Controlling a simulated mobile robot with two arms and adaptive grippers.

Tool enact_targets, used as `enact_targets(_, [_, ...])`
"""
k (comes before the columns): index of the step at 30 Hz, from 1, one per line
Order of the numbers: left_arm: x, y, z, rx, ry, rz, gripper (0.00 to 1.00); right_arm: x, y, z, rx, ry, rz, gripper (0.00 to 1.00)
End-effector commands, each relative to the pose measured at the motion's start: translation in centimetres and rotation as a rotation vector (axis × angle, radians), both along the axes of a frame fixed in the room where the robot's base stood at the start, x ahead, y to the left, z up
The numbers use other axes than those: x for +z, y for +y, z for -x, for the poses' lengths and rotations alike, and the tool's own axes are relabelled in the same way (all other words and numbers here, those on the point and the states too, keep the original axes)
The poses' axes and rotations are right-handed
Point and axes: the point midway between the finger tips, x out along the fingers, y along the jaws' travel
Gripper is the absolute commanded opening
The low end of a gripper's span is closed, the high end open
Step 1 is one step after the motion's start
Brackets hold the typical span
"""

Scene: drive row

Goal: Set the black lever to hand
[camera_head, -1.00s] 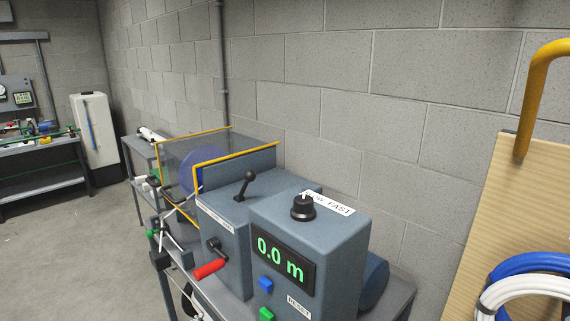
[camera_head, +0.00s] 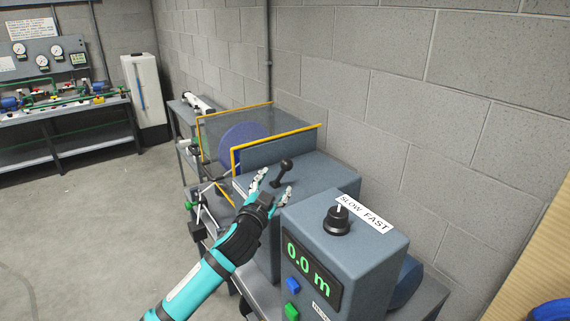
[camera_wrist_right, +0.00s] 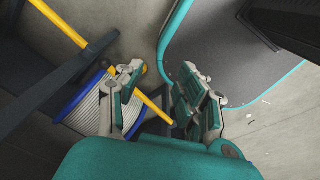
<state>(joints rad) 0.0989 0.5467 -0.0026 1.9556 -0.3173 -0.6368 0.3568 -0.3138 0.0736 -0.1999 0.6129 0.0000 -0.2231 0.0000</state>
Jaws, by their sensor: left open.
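The black lever (camera_head: 285,169), with a round knob, stands tilted on top of the grey-blue machine housing (camera_head: 325,182). My left gripper (camera_head: 275,184) reaches in from the lower left of the head view. Its two fingers are spread and point toward the lever, which stands at or just beyond the gap between the fingertips. I cannot tell whether they touch it. The jaws look empty. Labels beside the lever cannot be read. My right gripper (camera_wrist_right: 163,75) is open and empty in the right wrist view, away from the lever.
A control box (camera_head: 345,262) with a black knob (camera_head: 337,218), a "0.0 m" display and blue and green buttons stands close right of my left arm. A yellow-edged clear guard (camera_head: 235,125) stands behind. In the right wrist view, a blue-rimmed reel (camera_wrist_right: 95,108) lies below my fingers.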

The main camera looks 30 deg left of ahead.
Motion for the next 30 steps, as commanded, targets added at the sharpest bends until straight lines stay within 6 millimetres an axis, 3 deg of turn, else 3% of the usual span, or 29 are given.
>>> enact_targets(6, [0.3,1.3,-4.5,0.001,0.0,0.0,0.58,1.6,-0.2,-0.8,0.002,-0.011,0.003,0.38])
enact_targets(13, [0.2,2.2,-7.8,0.001,-0.001,0.001,0.58,2.4,-0.5,-2.2,0.002,-0.035,0.005,0.38])
enact_targets(18, [0.1,2.5,-8.9,-0.001,0.0,0.001,0.58,2.6,-0.6,-2.2,0.003,-0.033,0.005,0.38])
enact_targets(28, [-0.1,2.5,-9.1,-0.001,0.0,0.0,0.58,2.6,-0.6,-1.6,0.003,-0.024,0.006,0.38])
enact_targets(30, [-0.1,2.5,-9.1,-0.001,0.0,0.0,0.51,2.6,-0.6,-1.4,0.002,-0.021,0.007,0.38])
